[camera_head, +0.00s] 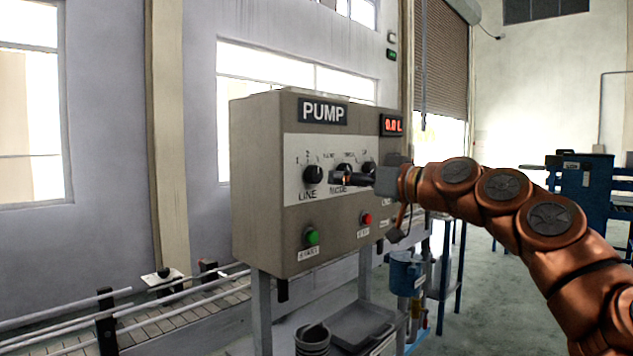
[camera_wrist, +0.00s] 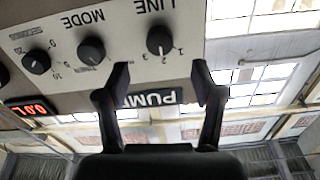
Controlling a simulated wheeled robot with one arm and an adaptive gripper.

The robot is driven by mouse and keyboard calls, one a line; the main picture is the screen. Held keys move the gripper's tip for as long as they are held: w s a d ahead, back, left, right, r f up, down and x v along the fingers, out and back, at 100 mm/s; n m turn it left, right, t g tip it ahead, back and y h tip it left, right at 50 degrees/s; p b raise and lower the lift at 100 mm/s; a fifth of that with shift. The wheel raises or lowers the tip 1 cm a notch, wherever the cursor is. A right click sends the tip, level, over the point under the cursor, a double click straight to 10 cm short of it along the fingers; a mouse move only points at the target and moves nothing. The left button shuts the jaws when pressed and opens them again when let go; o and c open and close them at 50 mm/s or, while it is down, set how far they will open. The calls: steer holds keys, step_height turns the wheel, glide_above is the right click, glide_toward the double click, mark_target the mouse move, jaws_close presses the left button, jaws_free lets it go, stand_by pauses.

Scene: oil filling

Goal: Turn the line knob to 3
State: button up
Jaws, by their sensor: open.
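The LINE knob (camera_head: 313,174) is a round black knob at the left of the pump panel, with small numbers around its upper side. My gripper (camera_head: 341,178) is in front of the panel, to the right of the LINE knob, and partly covers the MODE knob (camera_head: 344,169). In the wrist view my gripper (camera_wrist: 162,78) has its two fingers wide apart with nothing between the tips. It appears apart from the LINE knob.
The grey pump box (camera_head: 262,215) carries a green button (camera_head: 312,237), a red button (camera_head: 367,219) and a display (camera_head: 392,125) reading 0.0 L. A third black knob (camera_wrist: 36,62) is beyond the MODE knob. A railed conveyor (camera_head: 190,310) runs at lower left.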

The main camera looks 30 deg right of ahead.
mark_target(318, 175)
steer(key=shift+p+x, duration=1.05)
steer(key=shift+x, duration=2.9)
